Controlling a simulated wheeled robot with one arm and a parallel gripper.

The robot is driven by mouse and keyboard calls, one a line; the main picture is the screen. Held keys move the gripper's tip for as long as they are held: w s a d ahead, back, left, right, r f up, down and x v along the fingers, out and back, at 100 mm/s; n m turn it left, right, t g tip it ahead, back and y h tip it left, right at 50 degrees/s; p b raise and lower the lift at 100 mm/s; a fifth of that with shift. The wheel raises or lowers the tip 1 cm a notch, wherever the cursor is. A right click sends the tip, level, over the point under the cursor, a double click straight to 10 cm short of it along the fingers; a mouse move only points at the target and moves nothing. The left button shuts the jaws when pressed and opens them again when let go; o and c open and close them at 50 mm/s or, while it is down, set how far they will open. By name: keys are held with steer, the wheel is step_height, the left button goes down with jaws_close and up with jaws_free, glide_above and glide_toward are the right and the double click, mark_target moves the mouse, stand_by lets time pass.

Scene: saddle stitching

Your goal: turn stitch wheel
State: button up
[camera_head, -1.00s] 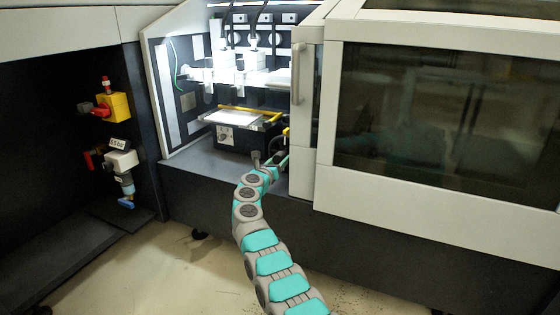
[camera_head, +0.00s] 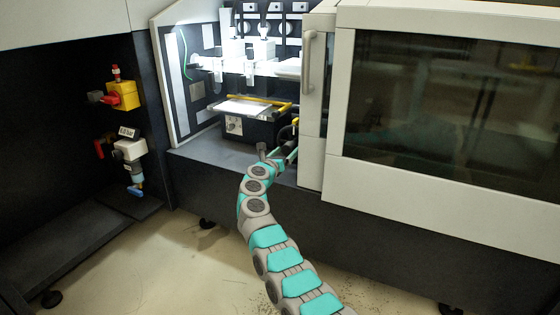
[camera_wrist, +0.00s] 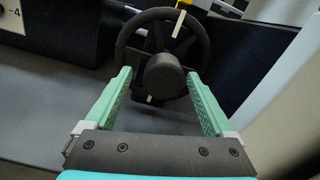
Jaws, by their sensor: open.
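The stitch wheel is a black spoked handwheel (camera_wrist: 137,52) with a thick round hub (camera_wrist: 164,76), straight ahead in the wrist view. A white mark shows at its top rim, next to a yellow part. My gripper (camera_wrist: 160,82) is open, its two green fingers on either side of the hub as seen from the wrist. I cannot tell whether the fingers touch the hub or rim. In the head view my gripper (camera_head: 279,152) is at the machine's lit opening, beside the sliding door's edge, and hides most of the wheel.
The stitching unit (camera_head: 245,128) with a yellow bar stands left of the wheel. A large windowed door (camera_head: 430,110) with a handle (camera_head: 307,60) closes the right side. A red-yellow switch (camera_head: 122,95) and a pressure regulator (camera_head: 130,150) are on the left wall. The floor in front is clear.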

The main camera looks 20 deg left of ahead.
mark_target(286, 152)
steer(key=shift+s+d, duration=0.15)
steer(key=shift+s, duration=0.3)
steer(key=shift+s+a+b, duration=0.2)
steer(key=shift+s+b, duration=0.3)
steer(key=shift+s, duration=1.75)
steer(key=shift+s+r, duration=0.1)
steer(key=shift+s, duration=0.4)
